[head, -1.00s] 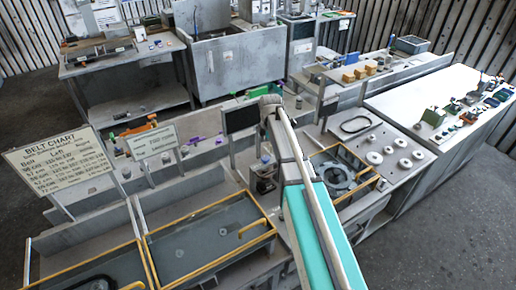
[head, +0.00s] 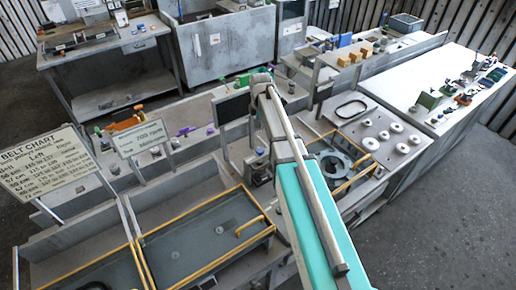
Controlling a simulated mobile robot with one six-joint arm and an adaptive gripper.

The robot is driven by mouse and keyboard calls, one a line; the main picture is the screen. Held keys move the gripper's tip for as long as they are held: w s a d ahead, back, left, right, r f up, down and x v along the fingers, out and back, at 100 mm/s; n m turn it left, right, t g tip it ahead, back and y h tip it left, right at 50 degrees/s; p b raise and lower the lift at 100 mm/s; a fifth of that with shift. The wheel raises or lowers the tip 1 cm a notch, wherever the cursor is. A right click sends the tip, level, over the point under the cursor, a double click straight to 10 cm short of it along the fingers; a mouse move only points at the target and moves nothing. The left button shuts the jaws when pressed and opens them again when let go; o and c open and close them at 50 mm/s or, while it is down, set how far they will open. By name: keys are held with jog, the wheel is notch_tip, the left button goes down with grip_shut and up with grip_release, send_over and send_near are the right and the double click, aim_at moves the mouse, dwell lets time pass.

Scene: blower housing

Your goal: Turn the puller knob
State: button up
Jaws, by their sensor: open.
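My arm (head: 310,215), with its teal link, rises from the bottom right to a grey elbow joint (head: 262,82) beside a dark screen. My gripper does not show; the arm hides whatever is behind it. I cannot make out the puller knob for certain. A small dark device (head: 259,172) with a upright part stands on the bench just left of the arm. Right of the arm, a round grey housing (head: 334,166) lies inside a yellow-edged frame.
A yellow-edged glass-topped tray (head: 205,240) fills the lower left, behind it a belt chart sign (head: 45,172) and a smaller sign (head: 147,137). White discs (head: 383,127) and a black belt ring (head: 351,110) lie right. A white table (head: 435,92) holds small parts. Floor is clear at right.

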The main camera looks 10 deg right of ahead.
aim_at(260, 150)
jog(key=shift+f, duration=0.1)
notch_tip(260, 150, down, 14)
jog(key=b, duration=1.3)
jog(key=shift+s+r+b, duration=0.1)
jog(key=shift+r+b, duration=0.1)
jog(key=shift+b, duration=0.2)
jog(key=shift+a, duration=0.1)
jog(key=c, duration=1.1)
